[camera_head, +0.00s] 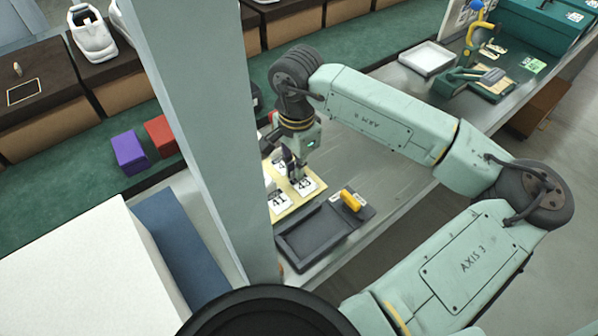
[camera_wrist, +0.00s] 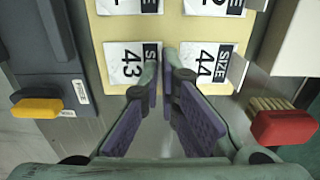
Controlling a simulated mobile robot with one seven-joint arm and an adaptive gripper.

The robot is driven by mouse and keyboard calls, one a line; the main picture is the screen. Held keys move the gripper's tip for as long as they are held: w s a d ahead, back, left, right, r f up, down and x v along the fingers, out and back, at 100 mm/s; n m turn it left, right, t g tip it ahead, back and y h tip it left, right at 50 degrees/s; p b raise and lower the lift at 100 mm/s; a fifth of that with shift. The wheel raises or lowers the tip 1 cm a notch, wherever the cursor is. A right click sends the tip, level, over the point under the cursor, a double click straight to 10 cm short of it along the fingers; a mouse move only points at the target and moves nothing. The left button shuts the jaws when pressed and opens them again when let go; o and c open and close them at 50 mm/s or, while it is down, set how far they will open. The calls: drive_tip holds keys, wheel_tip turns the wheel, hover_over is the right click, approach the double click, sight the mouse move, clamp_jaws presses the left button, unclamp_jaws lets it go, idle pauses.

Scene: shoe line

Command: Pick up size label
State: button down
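My gripper (camera_head: 297,178) points down over a tan board (camera_head: 291,208) carrying white size labels. In the wrist view the fingers with purple pads (camera_wrist: 163,70) stand apart with a narrow gap. The fingertips are between the label marked 43 (camera_wrist: 125,66) on the left and the label marked 44 (camera_wrist: 207,62) on the right. Each label has a black SIZE band, and grey upright tabs show beside some of them. Two more labels (camera_wrist: 128,5) (camera_wrist: 214,6) are cut off at the top. Whether the fingertips touch the 43 label's edge is hidden.
A dark tray (camera_head: 312,240) lies in front of the board, next to a yellow-handled item (camera_head: 351,200). A white tray (camera_head: 427,58) stands farther back; the bench between is clear.

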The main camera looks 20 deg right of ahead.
drive_tip(key=shift+r, duration=0.15)
drive_tip(key=shift+r, duration=0.2)
drive_tip(key=r+b, duration=0.1)
drive_tip(key=s+r+b, duration=0.1)
drive_tip(key=shift+r, duration=0.3)
drive_tip(key=s+b, duration=0.1)
drive_tip(key=s, duration=0.4)
drive_tip(key=s+r+b, duration=0.1)
drive_tip(key=s, duration=0.4)
drive_tip(key=s+b, duration=0.2)
drive_tip(key=s, duration=0.3)
drive_tip(key=shift+d+r, duration=0.35)
drive_tip(key=shift+d, duration=0.05)
